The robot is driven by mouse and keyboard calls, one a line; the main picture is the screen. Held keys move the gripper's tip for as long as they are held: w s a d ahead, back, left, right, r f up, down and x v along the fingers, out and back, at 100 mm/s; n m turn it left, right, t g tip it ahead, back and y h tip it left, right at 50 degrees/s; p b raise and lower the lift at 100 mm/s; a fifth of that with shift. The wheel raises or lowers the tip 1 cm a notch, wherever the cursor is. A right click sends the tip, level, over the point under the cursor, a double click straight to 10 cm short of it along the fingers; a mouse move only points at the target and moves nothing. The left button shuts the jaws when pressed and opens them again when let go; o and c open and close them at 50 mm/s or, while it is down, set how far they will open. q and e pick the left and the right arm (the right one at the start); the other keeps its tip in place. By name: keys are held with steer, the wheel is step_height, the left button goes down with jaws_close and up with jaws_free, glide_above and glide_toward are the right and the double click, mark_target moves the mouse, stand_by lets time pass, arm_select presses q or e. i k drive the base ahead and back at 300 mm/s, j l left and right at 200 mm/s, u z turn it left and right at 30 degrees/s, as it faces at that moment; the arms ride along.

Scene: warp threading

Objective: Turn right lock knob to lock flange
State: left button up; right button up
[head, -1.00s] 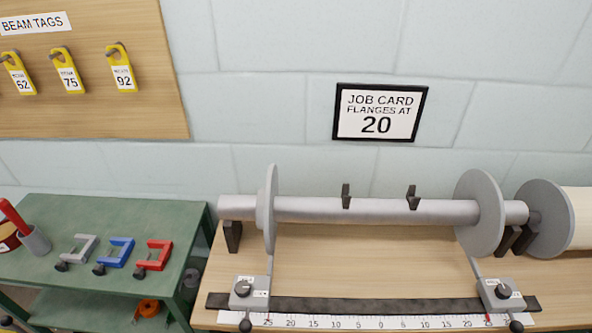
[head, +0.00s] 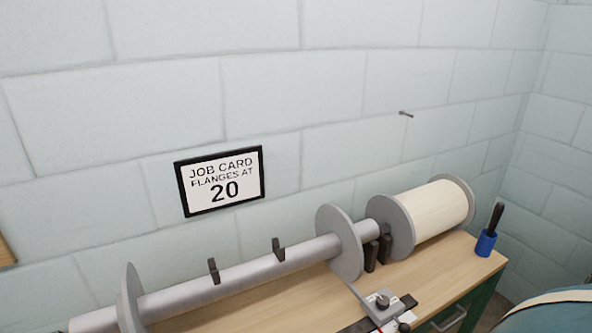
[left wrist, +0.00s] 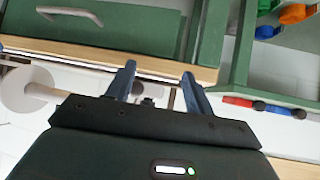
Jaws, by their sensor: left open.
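The right lock knob (head: 382,301) is a small dark knob on the grey block below the right flange. The right flange (head: 340,243) is a grey disc on the metal beam (head: 215,284). The left flange (head: 131,300) is partly cut off by the bottom of the head view. A framed job card (head: 221,181) on the wall reads flanges at 20. My left gripper (left wrist: 158,78) shows in the left wrist view with its two fingers apart and nothing between them. No gripper shows in the head view.
A roll with cream winding (head: 432,211) lies right of the beam. A blue cup (head: 486,243) with a dark-handled tool stands near the table's right end. The wooden tabletop (head: 440,262) is bare in front of the roll. A drawer handle (head: 449,319) shows at the front.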

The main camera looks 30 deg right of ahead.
mark_target(382, 302)
steer(key=k+l+z, duration=0.15)
steer(key=z, duration=1.4)
